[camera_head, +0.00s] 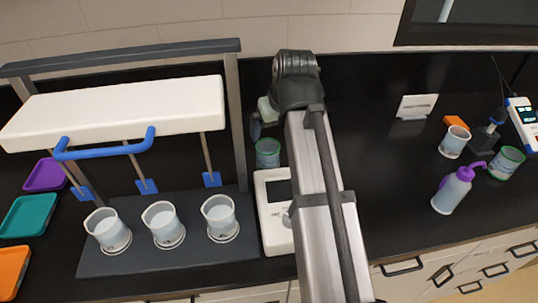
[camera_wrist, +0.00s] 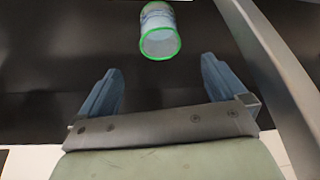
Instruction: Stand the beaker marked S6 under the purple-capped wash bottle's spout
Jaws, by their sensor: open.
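The purple-capped wash bottle (camera_head: 452,191) stands at the right of the bench, its purple spout (camera_head: 479,164) pointing right. A green-rimmed beaker (camera_head: 267,153) stands behind the white device, beside my arm. A green-rimmed beaker, seemingly the same one, shows in the wrist view (camera_wrist: 160,32), ahead of and between my fingers. A second green-rimmed beaker (camera_head: 507,162) stands right of the spout, and a pale beaker (camera_head: 454,142) stands behind the bottle. No S6 mark is readable. My gripper (camera_wrist: 161,66) is open and empty, apart from the beaker; my arm mostly hides it in the head view.
Three beakers (camera_head: 163,225) stand on the dark base of a rack with a white top (camera_head: 115,112) and blue handle. A white device (camera_head: 273,212) sits right of it. A white card (camera_head: 416,106) stands at the back. The bench between my arm and the bottle is clear.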

